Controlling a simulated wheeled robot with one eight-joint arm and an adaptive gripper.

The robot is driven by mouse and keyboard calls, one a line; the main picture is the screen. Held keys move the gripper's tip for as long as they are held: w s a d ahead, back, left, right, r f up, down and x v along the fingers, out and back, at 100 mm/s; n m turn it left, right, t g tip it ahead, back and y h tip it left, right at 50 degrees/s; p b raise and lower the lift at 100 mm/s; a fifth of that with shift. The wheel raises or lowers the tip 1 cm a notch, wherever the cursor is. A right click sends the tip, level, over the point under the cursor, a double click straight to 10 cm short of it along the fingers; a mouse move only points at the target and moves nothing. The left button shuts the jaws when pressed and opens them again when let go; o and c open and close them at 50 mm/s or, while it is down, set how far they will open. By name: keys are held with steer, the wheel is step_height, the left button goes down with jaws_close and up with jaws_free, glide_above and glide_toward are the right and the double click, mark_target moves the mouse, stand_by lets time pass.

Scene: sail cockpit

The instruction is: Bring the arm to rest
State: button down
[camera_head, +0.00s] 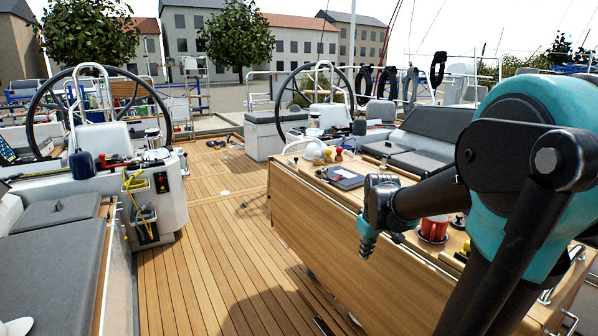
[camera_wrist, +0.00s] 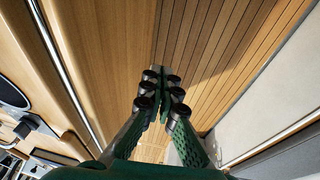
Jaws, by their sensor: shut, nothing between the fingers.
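My gripper (camera_wrist: 161,98) is in the middle of the wrist view, with its two green-and-black fingers together and nothing between them. The wrist view looks down past the wooden table side toward the deck. In the head view my arm, teal and black, fills the right side. Its end (camera_head: 367,246) hangs beside the near edge of the wooden cockpit table (camera_head: 330,225), slightly above deck level. Whether it touches the table cannot be told.
The teak deck (camera_head: 205,255) left of the table is open. A left steering console (camera_head: 157,200) with a yellow rope stands beyond, near a cushioned bench (camera_head: 60,250). Two steering wheels stand farther back.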

steer(key=s+f+m, duration=0.2)
steer(key=s+f, duration=0.3)
steer(key=s, duration=0.2)
steer(key=s+f+m+t, duration=0.1)
steer(key=s+f+m, duration=0.2)
steer(key=s, duration=0.4)
steer(key=shift+s+a+f, duration=0.35)
steer(key=shift+s+f, duration=0.05)
steer(key=shift+f, duration=0.45)
